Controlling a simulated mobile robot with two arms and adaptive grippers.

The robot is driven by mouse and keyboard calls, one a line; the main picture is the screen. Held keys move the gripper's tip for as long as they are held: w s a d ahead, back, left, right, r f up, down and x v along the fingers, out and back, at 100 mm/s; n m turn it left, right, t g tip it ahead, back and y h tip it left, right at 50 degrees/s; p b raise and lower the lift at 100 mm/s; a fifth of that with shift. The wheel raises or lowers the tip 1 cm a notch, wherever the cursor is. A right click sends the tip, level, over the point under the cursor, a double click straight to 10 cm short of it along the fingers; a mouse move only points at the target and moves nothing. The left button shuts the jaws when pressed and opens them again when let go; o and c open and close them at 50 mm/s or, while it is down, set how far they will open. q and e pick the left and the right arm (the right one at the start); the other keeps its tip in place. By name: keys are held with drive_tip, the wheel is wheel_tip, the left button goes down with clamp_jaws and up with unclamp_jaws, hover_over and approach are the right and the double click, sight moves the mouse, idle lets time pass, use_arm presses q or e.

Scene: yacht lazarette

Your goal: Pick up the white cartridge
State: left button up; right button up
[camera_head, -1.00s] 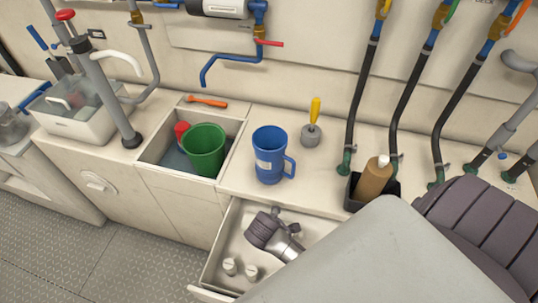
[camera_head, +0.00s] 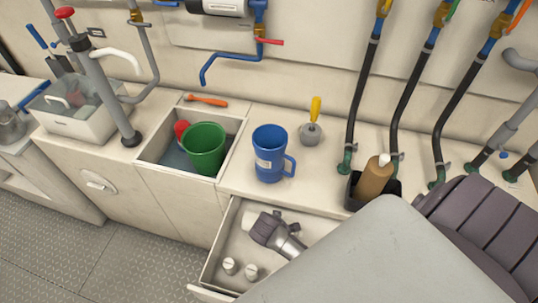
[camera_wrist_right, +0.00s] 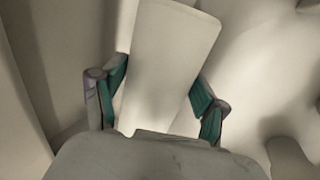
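The white cartridge (camera_wrist_right: 168,65) fills the middle of the right wrist view, between the two teal-padded fingers of my right gripper (camera_wrist_right: 160,85). Both pads appear to touch its sides, so the gripper looks shut on it. In the head view my right gripper (camera_head: 266,230) is down in the open drawer (camera_head: 214,262). Pale parts show beside it there, but its fingers are mostly hidden. My left gripper is not in view.
Two small white caps (camera_head: 230,266) stand in the drawer's front left corner. On the counter are a blue mug (camera_head: 268,150), a yellow-handled tool (camera_head: 314,120) and a brown bottle (camera_head: 374,180). A green bucket (camera_head: 204,150) sits in the recessed bin.

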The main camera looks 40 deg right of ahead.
drive_tip(key=c, duration=0.6)
drive_tip(key=shift+r, duration=0.1)
